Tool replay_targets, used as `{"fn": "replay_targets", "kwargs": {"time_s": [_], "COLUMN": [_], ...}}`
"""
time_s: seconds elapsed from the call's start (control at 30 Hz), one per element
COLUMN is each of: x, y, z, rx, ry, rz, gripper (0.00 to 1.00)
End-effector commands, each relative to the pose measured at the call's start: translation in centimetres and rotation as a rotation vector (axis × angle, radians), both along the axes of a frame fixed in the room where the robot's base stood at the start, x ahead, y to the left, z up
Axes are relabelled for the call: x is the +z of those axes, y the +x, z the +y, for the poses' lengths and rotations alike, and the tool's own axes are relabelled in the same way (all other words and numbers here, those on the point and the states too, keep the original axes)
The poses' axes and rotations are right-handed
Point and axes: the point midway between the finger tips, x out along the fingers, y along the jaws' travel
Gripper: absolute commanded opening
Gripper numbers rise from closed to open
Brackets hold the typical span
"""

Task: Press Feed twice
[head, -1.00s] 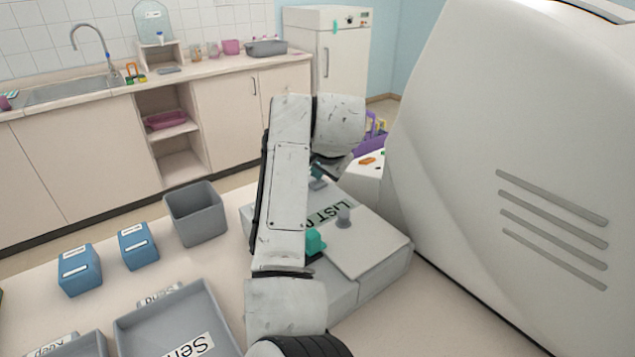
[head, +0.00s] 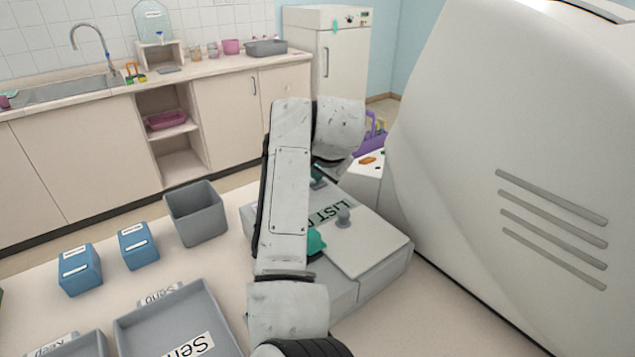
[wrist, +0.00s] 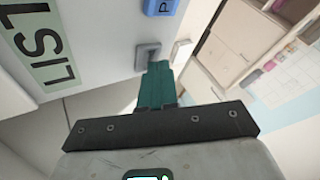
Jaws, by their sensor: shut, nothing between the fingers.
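A pale machine box (head: 375,245) with a "LIST" label (head: 328,212) stands on the table, partly behind my arm. The label also shows in the wrist view (wrist: 40,50). In the wrist view a grey square button (wrist: 148,50) sits on the machine, with a blue button (wrist: 163,7) marked "P" beyond it. My gripper (wrist: 157,68) has teal fingers, closed together and empty. Their tips are at the near edge of the grey button; I cannot tell whether they touch it. No "Feed" wording is readable. In the head view my gripper (head: 318,181) is mostly hidden by my arm.
A grey knob (head: 344,217) and a teal part (head: 316,242) sit on the machine. A large white housing (head: 500,170) rises close on the right. A grey bin (head: 196,213), blue boxes (head: 80,269) and a "Send" tray (head: 170,325) stand left.

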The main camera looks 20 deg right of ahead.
Motion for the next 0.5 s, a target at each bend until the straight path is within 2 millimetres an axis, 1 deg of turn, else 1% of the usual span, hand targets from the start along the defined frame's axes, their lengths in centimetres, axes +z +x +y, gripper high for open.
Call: {"fn": "replay_targets", "kwargs": {"time_s": [0.2,0.5], "x": [0.1,1.4], "y": [0.0,0.0], "z": [0.0,0.0], "rx": [0.000,0.001], "ry": [0.000,0.000], "rz": [0.003,0.003], "gripper": [0.00,0.00]}}
